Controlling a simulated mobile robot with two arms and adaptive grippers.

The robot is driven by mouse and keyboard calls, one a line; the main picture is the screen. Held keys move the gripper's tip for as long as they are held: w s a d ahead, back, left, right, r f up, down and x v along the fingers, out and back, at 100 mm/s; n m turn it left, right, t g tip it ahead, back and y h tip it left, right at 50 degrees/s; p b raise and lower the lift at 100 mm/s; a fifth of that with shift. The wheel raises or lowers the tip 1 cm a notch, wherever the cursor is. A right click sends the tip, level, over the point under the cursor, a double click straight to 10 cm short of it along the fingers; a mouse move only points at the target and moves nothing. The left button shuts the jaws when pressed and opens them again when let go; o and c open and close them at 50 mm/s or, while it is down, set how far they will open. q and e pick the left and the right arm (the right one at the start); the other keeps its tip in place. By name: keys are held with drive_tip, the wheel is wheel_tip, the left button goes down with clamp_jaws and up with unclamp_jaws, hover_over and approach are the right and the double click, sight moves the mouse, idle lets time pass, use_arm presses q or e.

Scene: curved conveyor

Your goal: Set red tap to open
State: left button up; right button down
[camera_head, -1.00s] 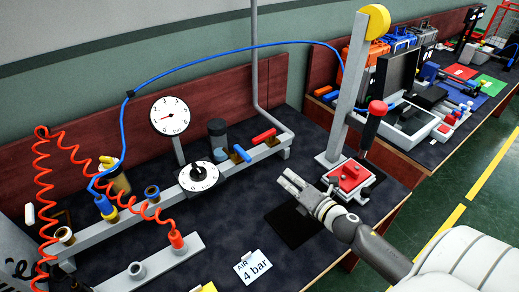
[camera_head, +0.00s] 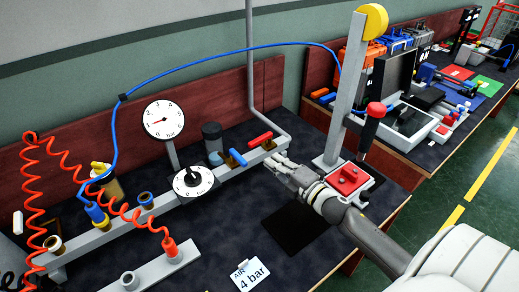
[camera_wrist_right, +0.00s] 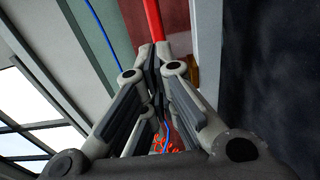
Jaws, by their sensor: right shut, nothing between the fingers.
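The red tap handle (camera_head: 260,139) is a bar on a brass-coloured body on the grey rail, slanting along the rail. A blue tap handle (camera_head: 238,157) sits just left of it. My right gripper (camera_head: 274,160) is shut and empty, with its fingertips at the near side of the rail, just below and right of the red handle. In the right wrist view the closed fingertips (camera_wrist_right: 154,54) lie in line with the near end of the red handle (camera_wrist_right: 152,20). I cannot tell whether they touch. My left gripper is not in view.
A dial gauge (camera_head: 164,119) and a round dial knob (camera_head: 193,181) stand left of the taps. A red block on a grey base (camera_head: 349,179) and an upright post (camera_head: 346,90) stand to the right. An "AIR 4 bar" card (camera_head: 249,275) lies in front.

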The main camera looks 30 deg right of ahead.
sight(254, 144)
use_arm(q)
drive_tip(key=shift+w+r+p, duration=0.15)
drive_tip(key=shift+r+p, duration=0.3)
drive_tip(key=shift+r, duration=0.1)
use_arm(e)
drive_tip(key=shift+w+a, duration=0.2)
drive_tip(key=shift+w, duration=1)
drive_tip(key=shift+w+a, duration=0.15)
drive_tip(key=shift+w, duration=1)
drive_tip(key=shift+w+a, duration=0.2)
drive_tip(key=shift+w, duration=1)
drive_tip(key=shift+w+r, duration=0.1)
drive_tip(key=shift+w, duration=0.3)
drive_tip(key=shift+a+r, duration=0.1)
drive_tip(key=shift+r, duration=0.05)
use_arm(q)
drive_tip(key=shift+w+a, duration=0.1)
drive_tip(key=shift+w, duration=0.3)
use_arm(e)
drive_tip(key=shift+r, duration=0.1)
